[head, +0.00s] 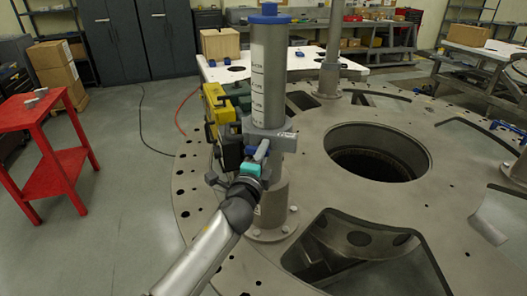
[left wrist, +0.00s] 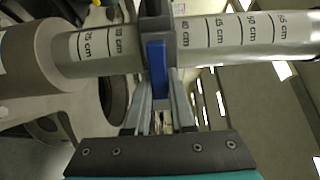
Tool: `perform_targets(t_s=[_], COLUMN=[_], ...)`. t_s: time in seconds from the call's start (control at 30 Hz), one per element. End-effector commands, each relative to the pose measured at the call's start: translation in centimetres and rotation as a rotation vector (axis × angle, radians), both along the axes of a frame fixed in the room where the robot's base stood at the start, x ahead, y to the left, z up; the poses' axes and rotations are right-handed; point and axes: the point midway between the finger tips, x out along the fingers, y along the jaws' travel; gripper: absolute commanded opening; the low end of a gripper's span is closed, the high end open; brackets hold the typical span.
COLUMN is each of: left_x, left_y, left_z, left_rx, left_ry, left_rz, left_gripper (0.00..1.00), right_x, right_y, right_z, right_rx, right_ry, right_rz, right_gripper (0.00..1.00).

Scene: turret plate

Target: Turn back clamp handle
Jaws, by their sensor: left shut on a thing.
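The clamp (head: 276,142) sits around an upright grey post (head: 270,80) with a centimetre scale and a blue cap. The clamp's blue handle (head: 262,150) is on the near side, partly hidden by my gripper. In the left wrist view the blue handle (left wrist: 157,68) lies between the two fingers, across the marked post (left wrist: 235,32). My left gripper (head: 257,160) is shut on the handle; its fingers also show in the left wrist view (left wrist: 160,105). My right gripper is in neither view.
A yellow and green device (head: 222,110) is beside the clamp, on its left. The post stands on a round metal turret plate (head: 330,130) with large openings. A red table (head: 58,150) stands at left, with free floor between it and the plate.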

Motion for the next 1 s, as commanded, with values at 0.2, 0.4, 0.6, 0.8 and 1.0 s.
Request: perform_targets(t_s=[0.2, 0.4, 0.6, 0.8, 1.0], left_x=[0.01, 0.01, 0.01, 0.01, -0.17], left_y=[0.02, 0.03, 0.03, 0.02, 0.07], left_z=[-0.03, -0.03, -0.03, -0.03, -0.02], left_rx=[0.012, 0.013, 0.012, 0.010, 0.009], left_ry=[-0.004, -0.004, -0.003, -0.003, -0.002], left_rz=[0.000, 0.000, 0.000, 0.000, 0.000], left_gripper=[0.00, 0.00, 0.43, 0.53, 0.53], right_x=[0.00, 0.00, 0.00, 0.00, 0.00], right_y=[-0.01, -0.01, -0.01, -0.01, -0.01], right_z=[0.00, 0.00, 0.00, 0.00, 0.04], right_rx=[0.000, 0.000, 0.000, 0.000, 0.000], right_ry=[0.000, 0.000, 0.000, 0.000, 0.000], right_rz=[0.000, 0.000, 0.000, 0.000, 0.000], right_gripper=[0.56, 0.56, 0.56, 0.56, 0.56])
